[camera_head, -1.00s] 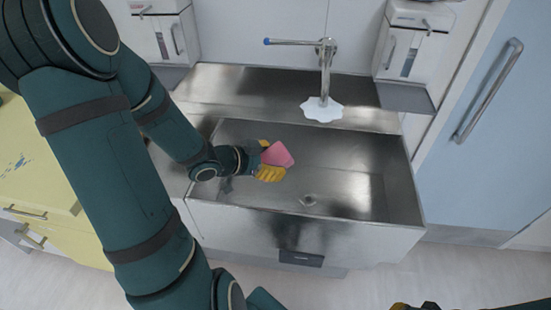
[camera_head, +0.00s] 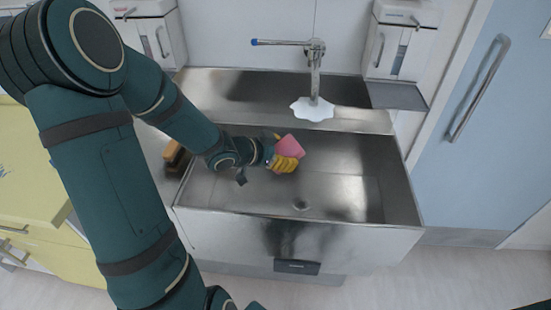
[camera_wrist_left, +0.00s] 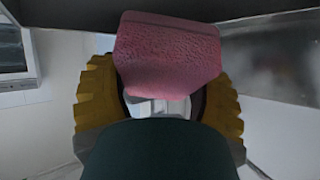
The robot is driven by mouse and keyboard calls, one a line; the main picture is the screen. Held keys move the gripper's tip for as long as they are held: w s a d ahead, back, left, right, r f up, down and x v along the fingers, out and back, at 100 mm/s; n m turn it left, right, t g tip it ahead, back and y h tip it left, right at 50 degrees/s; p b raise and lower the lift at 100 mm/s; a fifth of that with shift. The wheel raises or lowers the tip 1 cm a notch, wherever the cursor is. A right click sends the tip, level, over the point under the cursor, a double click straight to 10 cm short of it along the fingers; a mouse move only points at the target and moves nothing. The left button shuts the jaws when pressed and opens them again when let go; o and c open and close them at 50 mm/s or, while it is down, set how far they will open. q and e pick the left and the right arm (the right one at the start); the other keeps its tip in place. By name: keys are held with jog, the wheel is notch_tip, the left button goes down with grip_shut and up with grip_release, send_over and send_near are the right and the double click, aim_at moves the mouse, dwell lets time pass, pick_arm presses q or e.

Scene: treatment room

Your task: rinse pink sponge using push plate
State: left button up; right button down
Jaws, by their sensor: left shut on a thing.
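The pink sponge (camera_head: 289,146) is held between the yellow fingers of my left gripper (camera_head: 285,160), above the left half of the steel sink basin. The sponge also fills the top middle of the left wrist view (camera_wrist_left: 167,55), with a yellow finger on each side. The push plate (camera_head: 297,267) is a dark panel on the sink's front face, below the rim. The faucet (camera_head: 315,75) stands behind the basin, with a white patch of what looks like water (camera_head: 312,109) under its spout. My right gripper does not show in the head view now.
The steel sink (camera_head: 340,185) has a drain (camera_head: 301,205) in its floor. Dispensers (camera_head: 401,45) hang at both sides. A blue door (camera_head: 465,130) is at right, yellow drawers (camera_head: 35,190) at left.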

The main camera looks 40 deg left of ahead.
pick_arm(q)
jog(key=shift+w+d+f+b, duration=0.1)
jog(key=shift+w+f+b, duration=0.15)
jog(key=shift+w, duration=0.4)
jog(key=shift+w+d+f+b, duration=0.1)
jog(key=shift+w+b, duration=0.2)
jog(key=shift+w, duration=0.3)
jog(key=shift+w+d+f, duration=0.1)
jog(key=shift+w+f, duration=0.05)
jog(key=shift+w, duration=0.9)
jog(key=shift+w+d+f, duration=0.1)
jog(key=shift+w+f, duration=0.05)
jog(key=shift+w, duration=0.85)
jog(key=shift+s+a+p, duration=0.15)
jog(key=shift+s+p, duration=0.1)
jog(key=shift+s, duration=1.1)
jog(key=shift+s+a+p, duration=0.2)
jog(key=shift+s+p, duration=0.1)
jog(key=shift+s, duration=1)
jog(key=shift+s+a+p, duration=0.15)
jog(key=shift+s+p, duration=0.1)
jog(key=shift+s, duration=1.1)
